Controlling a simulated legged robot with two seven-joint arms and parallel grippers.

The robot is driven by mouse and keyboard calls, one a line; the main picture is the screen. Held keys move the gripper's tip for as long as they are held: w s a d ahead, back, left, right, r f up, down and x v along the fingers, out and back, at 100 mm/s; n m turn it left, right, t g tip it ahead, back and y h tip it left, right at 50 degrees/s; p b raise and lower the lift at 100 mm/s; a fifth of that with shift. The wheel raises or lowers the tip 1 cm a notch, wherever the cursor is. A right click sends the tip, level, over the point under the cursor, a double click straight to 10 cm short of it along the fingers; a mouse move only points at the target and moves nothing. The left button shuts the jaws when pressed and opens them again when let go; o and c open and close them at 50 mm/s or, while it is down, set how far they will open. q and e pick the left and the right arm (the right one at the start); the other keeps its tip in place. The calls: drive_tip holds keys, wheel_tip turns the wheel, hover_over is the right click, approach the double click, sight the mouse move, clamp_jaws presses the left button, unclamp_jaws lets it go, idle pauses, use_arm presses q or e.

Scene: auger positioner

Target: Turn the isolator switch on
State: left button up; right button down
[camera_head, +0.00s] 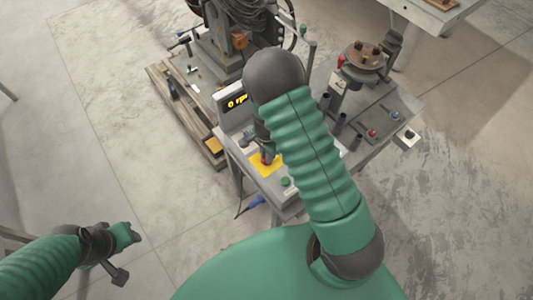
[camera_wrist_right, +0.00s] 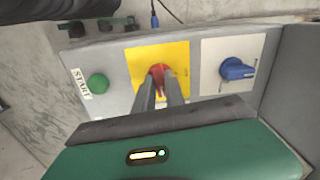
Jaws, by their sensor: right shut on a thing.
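The isolator switch is a red handle (camera_wrist_right: 157,72) on a yellow plate (camera_wrist_right: 136,62) on a grey control panel. The yellow plate also shows in the head view (camera_head: 257,168), partly hidden by my right arm. My right gripper (camera_wrist_right: 159,88) has its two fingers over the red handle, one on each side, and is shut on it. In the head view my right gripper (camera_head: 266,157) reaches down to the plate. My left gripper (camera_head: 122,272) is far from the panel, at the lower left over bare floor; its fingers are too small to read.
A green START button (camera_wrist_right: 98,84) sits left of the yellow plate in the wrist view, and a blue knob (camera_wrist_right: 236,69) on a pale plate sits right. A lit display (camera_head: 236,102) and a machine with a round flange (camera_head: 365,58) stand behind. The left floor is clear.

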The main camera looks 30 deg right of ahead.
drive_tip(key=shift+w+d+r+m, duration=0.1)
drive_tip(key=shift+w+m, duration=0.15)
drive_tip(key=shift+m, duration=0.35)
drive_tip(key=c, duration=1.6)
unclamp_jaws()
drive_tip(key=shift+o, duration=1)
drive_tip(key=shift+s, duration=0.1)
wheel_tip(320, 180, up, 16)
drive_tip(key=shift+r, duration=0.25)
